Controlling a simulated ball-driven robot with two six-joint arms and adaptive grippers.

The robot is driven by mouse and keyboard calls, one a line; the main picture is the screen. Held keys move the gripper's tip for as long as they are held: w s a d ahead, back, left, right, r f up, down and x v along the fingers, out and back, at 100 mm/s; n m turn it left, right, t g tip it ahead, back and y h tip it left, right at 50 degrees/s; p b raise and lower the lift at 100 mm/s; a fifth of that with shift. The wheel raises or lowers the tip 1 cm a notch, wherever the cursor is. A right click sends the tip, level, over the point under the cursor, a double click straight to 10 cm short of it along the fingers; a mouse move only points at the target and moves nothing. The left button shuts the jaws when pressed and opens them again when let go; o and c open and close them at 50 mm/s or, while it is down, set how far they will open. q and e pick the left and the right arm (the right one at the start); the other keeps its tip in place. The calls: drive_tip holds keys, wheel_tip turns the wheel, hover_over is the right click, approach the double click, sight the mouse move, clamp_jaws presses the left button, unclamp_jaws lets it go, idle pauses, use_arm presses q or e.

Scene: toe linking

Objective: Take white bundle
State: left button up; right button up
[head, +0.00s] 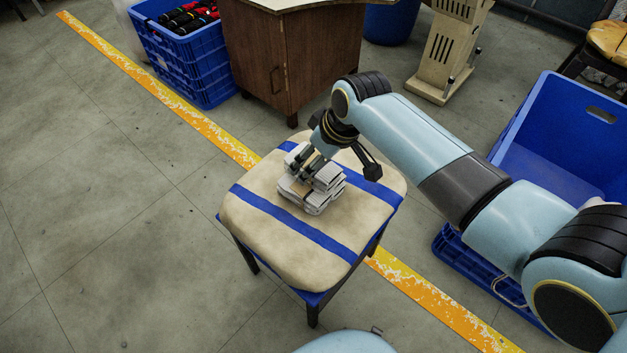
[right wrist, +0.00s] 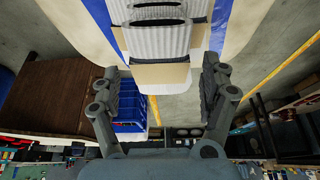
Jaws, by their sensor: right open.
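The white bundle (head: 320,200) is a stack of folded white, grey-edged pieces. It lies on the padded seat of a stool (head: 258,233), cream with blue stripes. My right gripper (head: 309,165) reaches down over the bundle from above. In the right wrist view, its two fingers stand apart, and the ribbed white bundle with tan bands (right wrist: 158,42) shows between and beyond the fingertips. I cannot tell whether the fingers touch it. The fingers hide part of the bundle in the head view. My left gripper is not in view.
An empty blue crate (head: 545,140) stands on the right, partly behind my right arm. Another blue crate (head: 190,62) with dark and red items stands at the back left, beside a brown wooden cabinet (head: 275,60). A yellow line (head: 165,90) crosses the floor. Floor at left is clear.

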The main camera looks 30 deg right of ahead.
drive_tip(key=shift+x, duration=0.95)
drive_tip(key=shift+f, duration=0.25)
clamp_jaws()
idle(0.3)
